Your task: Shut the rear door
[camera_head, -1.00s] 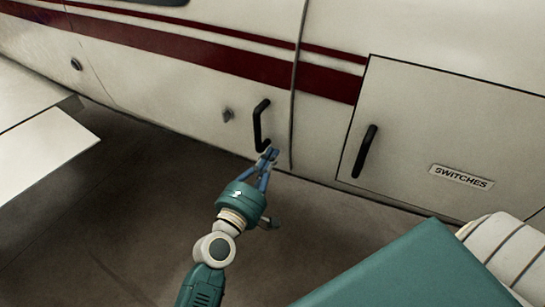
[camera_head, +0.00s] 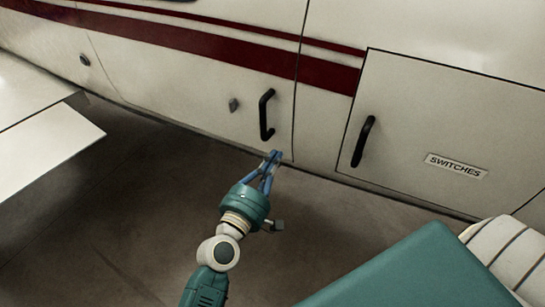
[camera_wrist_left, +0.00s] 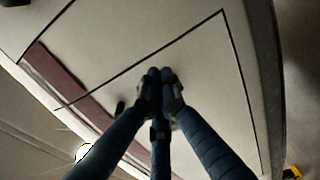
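The rear door is a pale panel (camera_head: 190,90) with a dark red stripe in the aircraft's side. A black bar handle (camera_head: 266,115) and a small grey latch (camera_head: 234,105) are on it. Its right edge shows as a thin dark seam and looks nearly flush; I cannot tell whether it is fully shut. My left gripper (camera_head: 274,155) is just below the handle, near the door's lower right corner, with its fingertips together and nothing between them. In the left wrist view the closed fingers (camera_wrist_left: 164,76) point at a pale outlined panel (camera_wrist_left: 200,55). My right gripper is not in view.
A hatch labelled SWITCHES (camera_head: 455,166), with its own black handle (camera_head: 363,141), lies flat in the body right of the seam. A wing (camera_head: 50,140) juts in at the left. The dark floor (camera_head: 120,220) below the door is clear.

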